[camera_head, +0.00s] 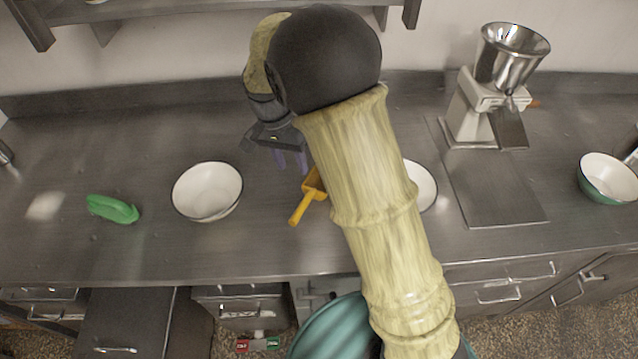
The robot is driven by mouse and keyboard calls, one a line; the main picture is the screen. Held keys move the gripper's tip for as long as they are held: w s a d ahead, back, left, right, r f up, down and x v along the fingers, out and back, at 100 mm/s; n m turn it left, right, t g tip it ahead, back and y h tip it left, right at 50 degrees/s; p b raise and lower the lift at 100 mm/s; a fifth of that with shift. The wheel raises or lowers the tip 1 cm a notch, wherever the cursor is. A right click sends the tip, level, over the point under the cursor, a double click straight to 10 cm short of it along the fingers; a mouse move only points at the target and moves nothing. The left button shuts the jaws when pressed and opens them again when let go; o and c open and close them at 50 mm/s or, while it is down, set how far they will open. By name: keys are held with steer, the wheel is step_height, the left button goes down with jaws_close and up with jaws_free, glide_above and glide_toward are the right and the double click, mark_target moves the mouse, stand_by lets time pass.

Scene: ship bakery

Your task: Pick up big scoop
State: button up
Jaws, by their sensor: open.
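A yellow-orange scoop (308,194) lies on the steel counter, right of a white bowl, with its handle pointing down and left. My arm hides part of its right side. A green scoop-like object (112,208) lies at the left of the counter; I cannot tell which of the two is the bigger. My gripper (291,160) is open with its fingers pointing down, above and behind the yellow scoop and apart from it. Nothing shows between the fingers.
A white bowl (207,191) stands left of the yellow scoop, and another white bowl (424,186) is partly behind my arm. A grinder with a metal funnel (497,85) and a green bowl (607,178) stand at right. The counter's front left is clear.

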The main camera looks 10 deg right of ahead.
mark_target(304, 200)
steer(key=f, duration=0.3)
steer(key=d+f+p, duration=0.1)
steer(key=f, duration=0.2)
steer(key=s+f, duration=0.1)
steer(key=f, duration=0.2)
steer(key=shift+d+f+p, duration=0.25)
steer(key=shift+d+p, duration=0.1)
steer(key=shift+s+d+f+p, duration=0.15)
steer(key=shift+f+p, duration=0.25)
steer(key=shift+f, duration=0.15)
steer(key=f, duration=0.1)
steer(key=f+p, duration=0.1)
steer(key=f, duration=0.2)
steer(key=shift+s+d, duration=0.25)
steer(key=shift+d, duration=0.1)
jaws_close()
